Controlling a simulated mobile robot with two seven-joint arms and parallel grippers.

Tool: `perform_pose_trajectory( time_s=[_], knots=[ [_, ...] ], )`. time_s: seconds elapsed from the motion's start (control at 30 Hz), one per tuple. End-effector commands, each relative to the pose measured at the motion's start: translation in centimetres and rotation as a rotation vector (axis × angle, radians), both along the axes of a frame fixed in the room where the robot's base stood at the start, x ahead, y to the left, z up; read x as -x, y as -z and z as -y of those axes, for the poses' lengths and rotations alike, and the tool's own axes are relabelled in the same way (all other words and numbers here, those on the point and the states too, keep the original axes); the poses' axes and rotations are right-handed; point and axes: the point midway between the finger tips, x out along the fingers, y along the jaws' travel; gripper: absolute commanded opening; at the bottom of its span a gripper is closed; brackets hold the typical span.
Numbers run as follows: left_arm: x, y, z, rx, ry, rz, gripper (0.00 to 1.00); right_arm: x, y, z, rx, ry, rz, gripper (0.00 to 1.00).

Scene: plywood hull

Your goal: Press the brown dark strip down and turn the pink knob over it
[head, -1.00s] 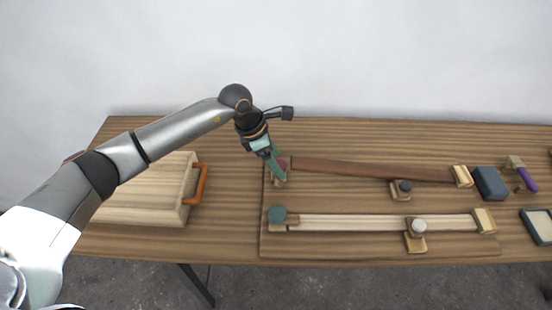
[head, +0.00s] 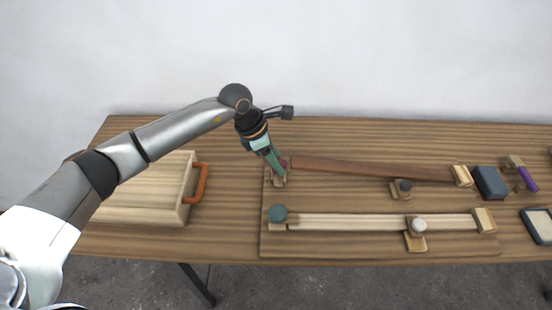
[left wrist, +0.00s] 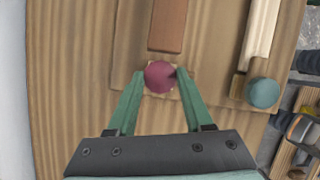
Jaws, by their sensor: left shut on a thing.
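The brown dark strip (head: 375,169) lies along the back of a wooden board, its right end at a pale block. The pink knob (head: 284,162) sits by the strip's left end, largely hidden by my left gripper in the head view. In the left wrist view the round pink knob (left wrist: 160,76) is between the green fingertips of my left gripper (left wrist: 161,74), which is shut on it. There the near end of the brown strip (left wrist: 167,28) stops just short of the knob, with a small gap in that view. My right gripper is not in view.
A pale strip (head: 350,222) lies in front with a teal knob (head: 277,214) at its left end. Small stands with a dark knob (head: 404,186) and a white knob (head: 418,226) are nearby. A wooden box with an orange handle (head: 200,184) stands left; a blue block (head: 490,183) lies right.

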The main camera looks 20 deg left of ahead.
Motion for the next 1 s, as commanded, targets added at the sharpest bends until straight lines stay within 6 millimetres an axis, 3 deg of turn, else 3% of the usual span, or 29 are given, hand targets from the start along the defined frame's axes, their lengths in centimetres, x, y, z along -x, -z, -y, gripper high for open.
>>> perform_pose_trajectory(
  time_s=[0.4,0.73,0.77,1.0],
  knots=[
    [0.13,-0.02,0.07,0.000,-0.223,0.001,0.00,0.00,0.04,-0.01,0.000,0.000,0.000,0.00],
    [0.11,-0.03,0.06,-0.001,-0.240,0.001,0.00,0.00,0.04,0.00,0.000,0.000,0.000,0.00],
    [0.11,-0.04,0.07,0.000,-0.240,0.002,0.52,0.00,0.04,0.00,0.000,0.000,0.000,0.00],
    [0.11,-0.03,0.06,0.000,-0.238,0.001,0.79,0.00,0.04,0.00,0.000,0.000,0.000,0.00]
  ],
)
